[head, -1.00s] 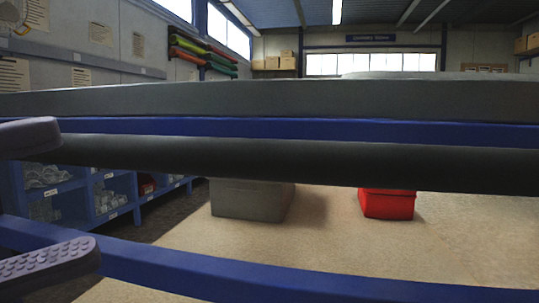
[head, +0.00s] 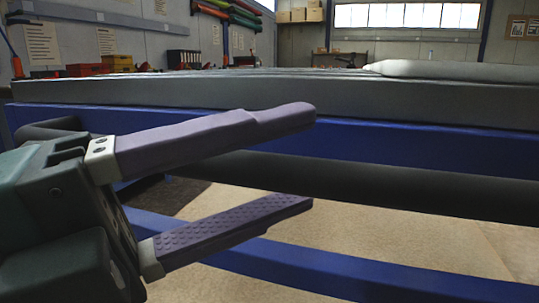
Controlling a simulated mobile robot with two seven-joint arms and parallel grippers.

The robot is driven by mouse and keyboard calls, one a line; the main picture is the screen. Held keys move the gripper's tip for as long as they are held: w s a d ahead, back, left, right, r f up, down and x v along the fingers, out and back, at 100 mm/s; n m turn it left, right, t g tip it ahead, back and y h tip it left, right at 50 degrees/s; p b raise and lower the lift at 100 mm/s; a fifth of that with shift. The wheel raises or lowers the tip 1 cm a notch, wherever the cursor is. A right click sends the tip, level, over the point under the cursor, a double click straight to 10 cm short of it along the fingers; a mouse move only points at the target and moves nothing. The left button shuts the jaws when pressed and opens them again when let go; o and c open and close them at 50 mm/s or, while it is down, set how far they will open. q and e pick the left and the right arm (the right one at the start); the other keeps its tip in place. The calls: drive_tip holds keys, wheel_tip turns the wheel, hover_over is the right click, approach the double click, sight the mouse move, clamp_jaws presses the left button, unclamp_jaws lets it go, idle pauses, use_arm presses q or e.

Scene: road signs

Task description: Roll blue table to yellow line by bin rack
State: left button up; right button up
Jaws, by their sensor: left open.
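The blue table fills the view, with a thick grey top edge (head: 420,102) and a blue frame rail (head: 430,150) under it. A dark round bar (head: 400,187) runs along its near side, and a lower blue rail (head: 340,268) crosses below. My left gripper (head: 311,158) reaches in from the left and is open. Its purple fingers lie above and below the dark bar in the picture. I cannot tell whether the bar is between them in depth. My right gripper, the yellow line and the bin rack are not seen.
A grey slab or pad (head: 450,70) lies on the tabletop. Yellow and red boxes (head: 88,69) show behind the table at the left. Cardboard boxes (head: 300,14) sit by the far wall. Pale floor (head: 420,240) shows beneath the table and looks clear.

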use_arm(q)
clamp_jaws()
idle(0.3)
idle(1.1)
